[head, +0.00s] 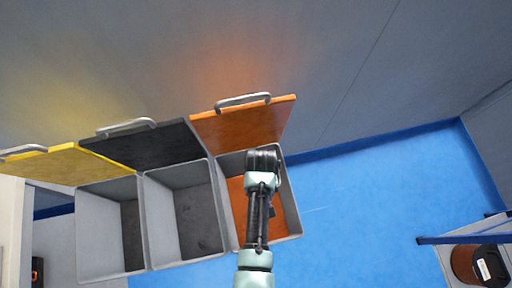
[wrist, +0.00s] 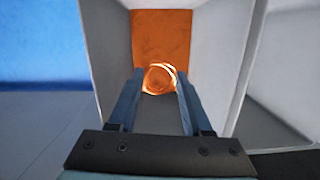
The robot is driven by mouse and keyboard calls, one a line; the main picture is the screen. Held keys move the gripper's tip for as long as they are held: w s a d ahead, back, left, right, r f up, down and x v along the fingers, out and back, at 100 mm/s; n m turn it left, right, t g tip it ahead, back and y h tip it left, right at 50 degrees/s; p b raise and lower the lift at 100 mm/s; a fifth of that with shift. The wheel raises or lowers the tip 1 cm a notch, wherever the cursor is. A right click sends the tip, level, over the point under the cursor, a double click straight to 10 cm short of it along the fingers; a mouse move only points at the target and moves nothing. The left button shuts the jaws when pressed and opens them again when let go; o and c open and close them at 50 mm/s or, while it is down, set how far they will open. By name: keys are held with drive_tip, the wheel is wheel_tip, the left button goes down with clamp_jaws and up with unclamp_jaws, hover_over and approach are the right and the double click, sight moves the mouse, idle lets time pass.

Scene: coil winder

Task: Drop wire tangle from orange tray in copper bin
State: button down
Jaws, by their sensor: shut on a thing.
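The wire tangle (wrist: 158,66) is a thin, bright copper loop between the fingertips of my gripper (wrist: 158,79) in the wrist view. My gripper is shut on it, with the fingers pointing into the copper bin (wrist: 112,62). In the head view the copper bin (head: 290,205) is the rightmost grey bin, with an orange inside floor and a raised orange lid (head: 245,122). My arm reaches over this bin and hides part of its opening. The tangle cannot be made out in the head view. I see no orange tray that I can be sure of.
A grey bin with a raised black lid (head: 145,145) stands left of the copper bin. Another with a raised yellow lid (head: 75,168) is further left. The blue floor (head: 365,210) on the right is open. A brown-and-black object (head: 482,266) sits at the lower right.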

drive_tip(key=shift+f, duration=0.3)
drive_tip(key=shift+c, duration=1.3)
unclamp_jaws()
wheel_tip(320, 180, up, 13)
drive_tip(key=w+p, duration=0.2)
drive_tip(key=shift+a, duration=0.25)
drive_tip(key=shift+f, duration=0.1)
